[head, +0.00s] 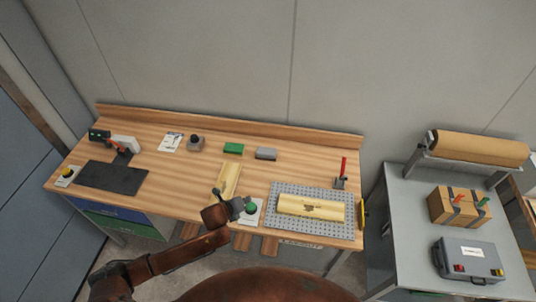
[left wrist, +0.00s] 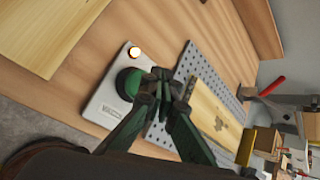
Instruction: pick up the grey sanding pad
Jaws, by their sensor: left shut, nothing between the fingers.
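The grey sanding pad (head: 265,153) lies flat on the wooden bench near its back, just right of a green pad (head: 233,148). The left wrist view does not show the grey pad. My left gripper (head: 238,206) is over the front part of the bench, in front of the grey pad and well apart from it. In the left wrist view my left gripper (left wrist: 162,76) has its fingers together with nothing between them, beside a white box with a green button. My right gripper is in neither view.
The white button box (left wrist: 108,100) has a lit lamp. A perforated grey plate (head: 280,229) carries a pale board (head: 312,207). Another board (head: 229,180) lies left of my gripper. A grey block with a dark knob (head: 195,143) stands left of the green pad.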

